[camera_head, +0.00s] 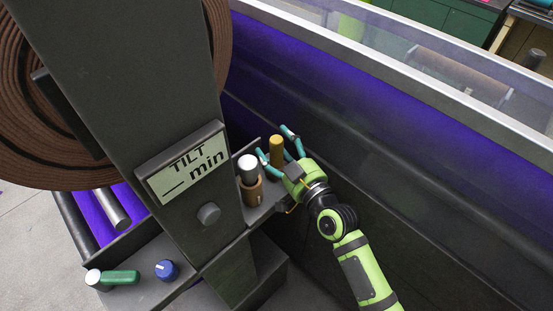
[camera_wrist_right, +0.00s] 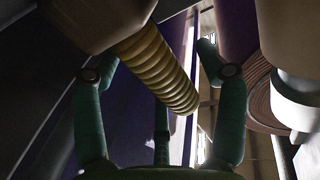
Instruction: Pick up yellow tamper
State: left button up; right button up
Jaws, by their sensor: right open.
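The yellow tamper (camera_head: 276,150) stands upright on a small grey shelf (camera_head: 262,210) beside the dark column. Its ribbed yellow handle (camera_wrist_right: 160,68) crosses the middle of the right wrist view, between the fingers. My right gripper (camera_head: 275,142) is open, with its teal fingers spread on either side of the tamper. In the right wrist view the fingers stand apart from the handle, with no clear contact. My left gripper is not in view.
A white-topped brown item (camera_head: 250,180) stands on the shelf just left of the tamper. The column carries a "TILT min" sign (camera_head: 187,163) and a round knob (camera_head: 208,214). A dark wall with a purple panel (camera_head: 330,110) rises behind. A green-handled tool (camera_head: 120,278) and blue knob (camera_head: 167,270) are lower left.

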grip_shut()
jog(key=shift+r, duration=0.1)
notch_tip(320, 180, up, 10)
jog(key=shift+f, duration=0.1)
